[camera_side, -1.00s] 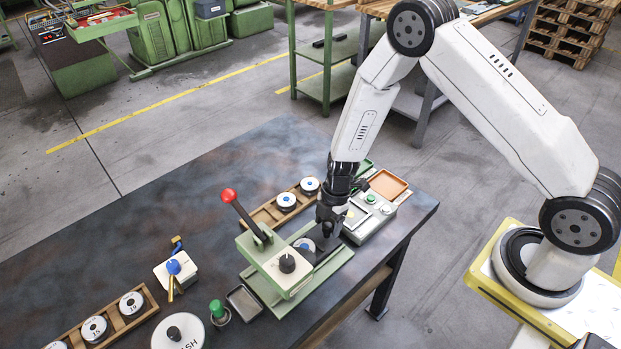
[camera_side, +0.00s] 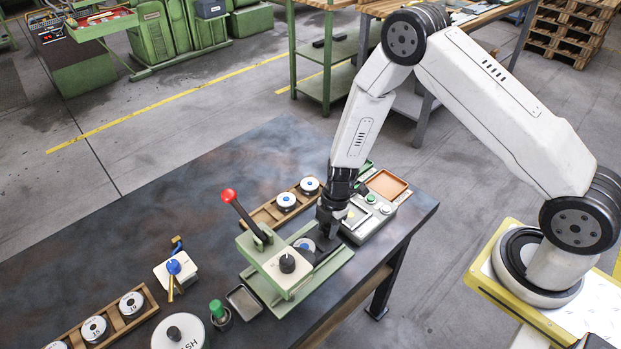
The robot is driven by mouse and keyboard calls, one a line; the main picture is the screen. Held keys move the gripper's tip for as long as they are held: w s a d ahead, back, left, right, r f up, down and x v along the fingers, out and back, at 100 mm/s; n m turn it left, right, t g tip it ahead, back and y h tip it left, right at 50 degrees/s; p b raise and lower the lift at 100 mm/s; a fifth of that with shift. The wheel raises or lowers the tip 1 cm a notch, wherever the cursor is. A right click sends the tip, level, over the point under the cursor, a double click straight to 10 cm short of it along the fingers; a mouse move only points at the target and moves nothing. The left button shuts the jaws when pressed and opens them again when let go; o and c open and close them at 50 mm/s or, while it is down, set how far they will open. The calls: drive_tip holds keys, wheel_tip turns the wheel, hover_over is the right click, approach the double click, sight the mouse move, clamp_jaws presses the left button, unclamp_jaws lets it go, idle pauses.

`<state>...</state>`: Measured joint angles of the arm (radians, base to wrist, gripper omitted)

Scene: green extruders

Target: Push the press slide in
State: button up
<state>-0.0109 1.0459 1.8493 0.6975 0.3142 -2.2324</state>
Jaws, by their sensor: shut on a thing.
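The green press (camera_side: 276,262) stands near the table's front edge, with a red-knobbed lever (camera_side: 229,196) raised to the left and a black knob on its pale head. A white disc (camera_side: 304,244) shows behind the head, at the press slide. My black gripper (camera_side: 328,228) is at the slide's right end, low over the press base, with its fingers shut on the slide's dark part (camera_side: 328,248). The fingers hide much of that part. How far the slide is in cannot be made out.
A grey control box (camera_side: 370,216) with green buttons stands close to the right of my gripper. A wooden rack (camera_side: 270,213) with white discs lies behind the press. A small tray (camera_side: 244,301), a green-capped stamp (camera_side: 218,312) and a blue-knobbed fixture (camera_side: 176,270) are left.

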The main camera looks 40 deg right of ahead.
sight(299, 252)
drive_tip(key=shift+a, duration=4.85)
drive_tip(key=o, duration=0.9)
drive_tip(key=shift+a, duration=0.1)
drive_tip(key=shift+r, duration=0.15)
drive_tip(key=shift+r, duration=2.1)
drive_tip(key=d+r, duration=0.4)
drive_tip(key=d, duration=0.3)
